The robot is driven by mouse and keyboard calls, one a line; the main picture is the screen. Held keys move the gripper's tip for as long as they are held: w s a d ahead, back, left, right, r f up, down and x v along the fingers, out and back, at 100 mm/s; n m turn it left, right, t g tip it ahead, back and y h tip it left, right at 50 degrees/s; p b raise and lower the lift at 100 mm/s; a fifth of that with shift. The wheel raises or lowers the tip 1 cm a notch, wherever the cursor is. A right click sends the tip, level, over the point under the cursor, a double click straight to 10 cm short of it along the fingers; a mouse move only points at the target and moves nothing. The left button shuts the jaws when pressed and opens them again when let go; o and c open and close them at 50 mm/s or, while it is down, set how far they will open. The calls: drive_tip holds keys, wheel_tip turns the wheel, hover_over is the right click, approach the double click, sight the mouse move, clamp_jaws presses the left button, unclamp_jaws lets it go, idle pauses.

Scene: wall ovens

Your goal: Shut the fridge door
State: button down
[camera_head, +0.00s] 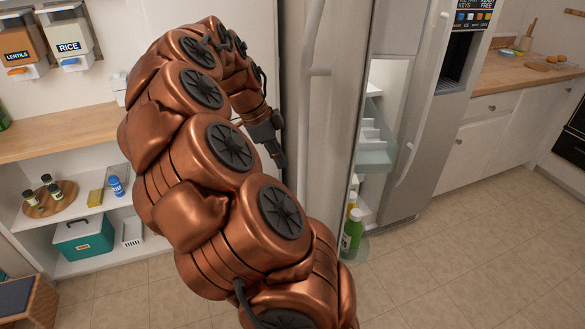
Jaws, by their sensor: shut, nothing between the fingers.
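The fridge door (335,120) stands open near the middle of the view. Its grey outer face and a vertical handle (318,45) are toward me. Beyond its edge, a clear bin (377,150) and green and yellow-capped bottles (352,230) show in the opening. The fridge's other door (425,110), with a dispenser, is at the right and looks closed. My gripper (281,163) is shut and empty, pointing down just left of the open door's outer face. I cannot tell whether it touches the door. My copper arm hides part of the door's lower area.
A pantry shelf (70,135) with food dispensers, jars and a teal box (84,238) stands at the left. A wooden stool (25,300) is at the lower left. A counter (520,75) runs along the right. The tiled floor (470,260) at the lower right is clear.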

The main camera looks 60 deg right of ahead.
drive_tip(key=p, duration=0.2)
approach(317, 198)
wheel_tip(317, 198, down, 4)
drive_tip(key=w+a, duration=0.1)
drive_tip(key=w, duration=0.1)
drive_tip(key=shift+s+d+f+p, duration=0.1)
drive_tip(key=shift+s+d+p, duration=0.45)
drive_tip(key=shift+s, duration=0.2)
drive_tip(key=shift+s+d+f+p, duration=0.1)
drive_tip(key=shift+s+d+p, duration=0.45)
drive_tip(key=shift+s, duration=0.2)
drive_tip(key=shift+s, duration=0.1)
